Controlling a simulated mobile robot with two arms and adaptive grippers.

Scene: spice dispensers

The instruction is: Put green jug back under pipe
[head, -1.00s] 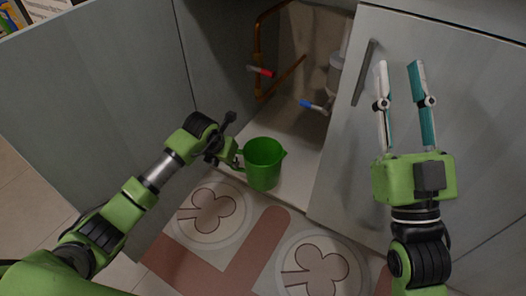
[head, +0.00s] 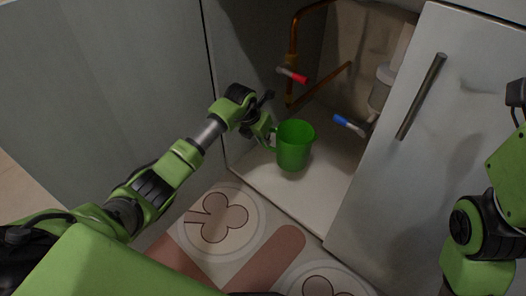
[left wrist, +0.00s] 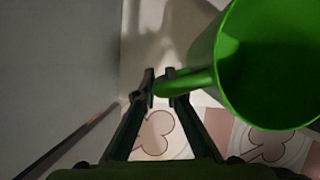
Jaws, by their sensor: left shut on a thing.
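The green jug (head: 295,147) is at the front of the open cabinet, over its pale floor. I cannot tell whether it touches the floor. My left gripper (head: 267,137) is shut on the jug's handle at its left side. In the left wrist view the fingers (left wrist: 161,87) close around the handle, and the jug (left wrist: 270,60) fills the upper right. A copper pipe (head: 294,48) with a red-handled tap (head: 292,75) stands behind the jug. A blue-handled tap (head: 348,124) sits lower right. My right arm shows at the right edge; its fingers are outside the picture.
The cabinet floor (head: 332,151) is clear right of the jug. A grey door (head: 440,150) with a long handle (head: 421,97) bounds the right, and a grey panel (head: 105,90) the left. A patterned mat (head: 215,222) lies in front.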

